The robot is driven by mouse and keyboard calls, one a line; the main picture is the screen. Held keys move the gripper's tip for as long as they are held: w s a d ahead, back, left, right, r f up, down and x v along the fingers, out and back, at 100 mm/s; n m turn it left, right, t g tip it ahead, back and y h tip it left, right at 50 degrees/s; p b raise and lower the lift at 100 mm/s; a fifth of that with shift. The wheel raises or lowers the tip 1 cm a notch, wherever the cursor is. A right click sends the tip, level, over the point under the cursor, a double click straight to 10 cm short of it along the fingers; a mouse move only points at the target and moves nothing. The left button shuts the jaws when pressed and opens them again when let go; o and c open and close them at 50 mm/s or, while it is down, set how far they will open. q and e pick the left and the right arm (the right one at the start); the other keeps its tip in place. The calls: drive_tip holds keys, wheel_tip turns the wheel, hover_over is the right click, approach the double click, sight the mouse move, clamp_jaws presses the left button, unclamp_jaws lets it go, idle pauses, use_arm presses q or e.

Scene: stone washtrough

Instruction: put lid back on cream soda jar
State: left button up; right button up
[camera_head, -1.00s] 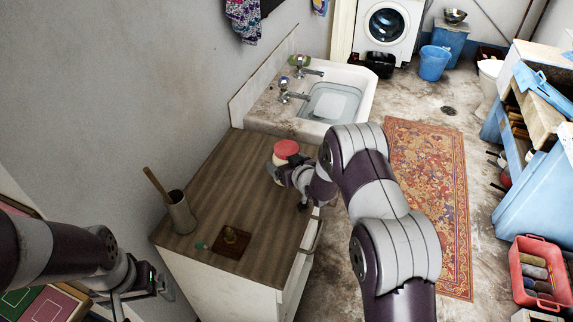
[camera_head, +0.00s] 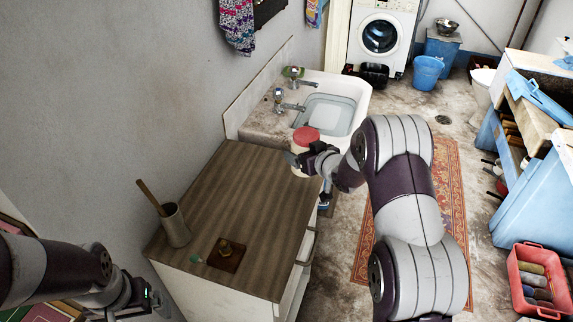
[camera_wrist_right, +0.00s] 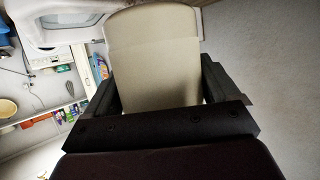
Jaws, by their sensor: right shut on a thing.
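A pale cream jar (camera_head: 299,167) with a red top (camera_head: 305,134) is at the far right corner of the wooden counter, near the sink. My right gripper (camera_head: 303,161) is shut on it from the right. In the right wrist view the cream body (camera_wrist_right: 153,65) fills the space between the two dark fingers; the jar's top is not identifiable there. I cannot tell whether the jar touches the counter. My left gripper (camera_head: 138,303) is at the lower left, partly cut off by the picture's bottom edge, and its opening is unclear.
On the counter (camera_head: 250,195) stand a grey pot (camera_head: 174,226) with a wooden handle and a small brassy object (camera_head: 225,247) on a brown square. A small green item (camera_head: 195,258) lies beside it. The counter's middle is clear. A sink (camera_head: 333,112) with taps adjoins the far end.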

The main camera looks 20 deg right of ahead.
drive_tip(key=d+r, duration=0.3)
drive_tip(key=d, duration=0.2)
drive_tip(key=shift+s+r, duration=0.15)
drive_tip(key=shift+s, duration=0.3)
